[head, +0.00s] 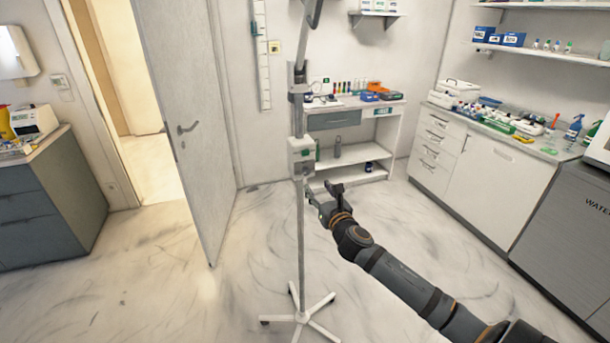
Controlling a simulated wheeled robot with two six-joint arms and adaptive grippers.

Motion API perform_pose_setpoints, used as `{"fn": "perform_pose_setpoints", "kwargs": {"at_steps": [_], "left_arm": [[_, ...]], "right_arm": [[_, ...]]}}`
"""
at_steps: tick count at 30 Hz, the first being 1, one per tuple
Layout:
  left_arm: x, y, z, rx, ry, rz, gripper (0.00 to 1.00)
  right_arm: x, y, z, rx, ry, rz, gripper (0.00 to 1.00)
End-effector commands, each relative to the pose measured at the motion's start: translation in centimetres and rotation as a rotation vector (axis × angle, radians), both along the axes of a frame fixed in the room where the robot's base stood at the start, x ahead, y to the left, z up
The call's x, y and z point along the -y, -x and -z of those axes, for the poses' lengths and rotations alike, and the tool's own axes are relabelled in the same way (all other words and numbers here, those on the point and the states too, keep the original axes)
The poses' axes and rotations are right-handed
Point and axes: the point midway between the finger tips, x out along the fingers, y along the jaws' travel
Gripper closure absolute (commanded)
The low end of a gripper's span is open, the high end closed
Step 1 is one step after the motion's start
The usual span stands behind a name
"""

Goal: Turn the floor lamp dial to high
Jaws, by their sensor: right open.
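The floor lamp (299,235) stands upright in the middle of the head view, a slim grey pole on a white star-shaped base. A small white box (301,148) is fixed on the pole at mid height. The dial and its setting are too small to make out. My right gripper (320,190) is open, just below and to the right of the box, close to the pole. I cannot tell whether it touches the pole. It holds nothing. The lamp's upper end is cut off by the top edge. My left gripper is not in view.
A white shelf unit (397,140) with bottles and boxes stands behind the lamp. White counters (485,172) line the right wall. The floor around the base is clear.

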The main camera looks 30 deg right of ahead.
Motion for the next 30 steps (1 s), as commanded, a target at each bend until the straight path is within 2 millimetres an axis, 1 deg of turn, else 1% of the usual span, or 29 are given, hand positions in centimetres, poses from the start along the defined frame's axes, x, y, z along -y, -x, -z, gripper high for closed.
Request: {"fn": "perform_pose_setpoints", "kwargs": {"at_steps": [1, 6, 10, 15, 23, 26, 30], "left_arm": [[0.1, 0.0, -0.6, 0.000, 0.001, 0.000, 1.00], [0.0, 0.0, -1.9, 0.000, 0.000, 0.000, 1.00], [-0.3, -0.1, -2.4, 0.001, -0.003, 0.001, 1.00], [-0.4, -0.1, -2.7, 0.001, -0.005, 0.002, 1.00], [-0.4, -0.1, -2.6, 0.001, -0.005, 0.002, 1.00], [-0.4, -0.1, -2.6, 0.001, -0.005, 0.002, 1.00], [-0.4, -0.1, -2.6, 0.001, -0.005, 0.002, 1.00]], "right_arm": [[0.2, -1.1, -0.5, 0.006, -0.012, 0.002, 0.52], [1.1, -4.7, -0.5, 0.003, -0.009, 0.003, 0.52], [1.6, -6.8, -0.4, 0.003, -0.007, 0.001, 0.52], [1.9, -8.1, -0.1, 0.001, -0.005, -0.001, 0.52], [1.9, -8.2, 0.0, 0.001, -0.004, -0.001, 0.52], [1.9, -8.2, 0.0, 0.001, -0.004, -0.001, 0.64], [1.9, -8.2, 0.0, 0.001, -0.005, -0.001, 0.83]]}}
